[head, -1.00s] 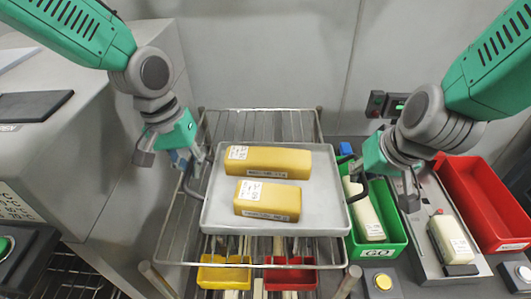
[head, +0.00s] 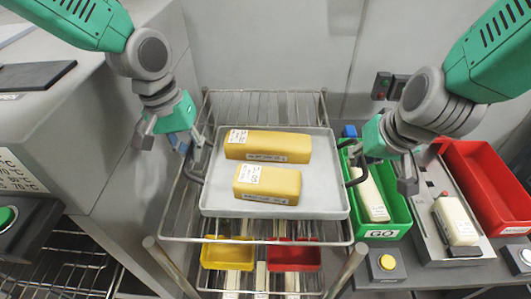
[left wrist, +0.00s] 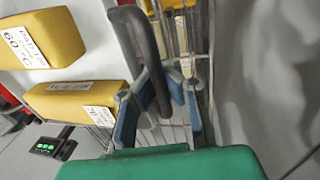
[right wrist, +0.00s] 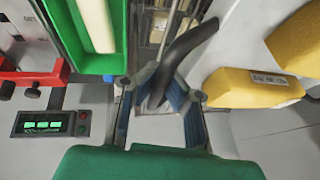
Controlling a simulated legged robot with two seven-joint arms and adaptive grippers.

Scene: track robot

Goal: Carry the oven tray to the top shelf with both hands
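The grey oven tray (head: 225,200) rests on the wire rack and carries two yellow blocks with white labels (head: 268,145) (head: 267,184). It has a dark handle at each side. My left gripper (head: 188,147) is at the left handle (head: 190,172); in the left wrist view that handle (left wrist: 143,40) passes between its spread blue fingers (left wrist: 160,108). My right gripper (head: 358,152) is at the right handle; in the right wrist view that handle (right wrist: 190,40) lies between its spread fingers (right wrist: 160,100). Neither gripper looks closed on its handle. The right fingertips are partly hidden in the head view.
A green bin (head: 380,233) stands close to the right of the tray. A red bin (head: 480,180) is further right. Yellow (head: 227,255) and red (head: 293,257) bins sit below the rack's upper level (head: 250,105). A grey cabinet is at the left.

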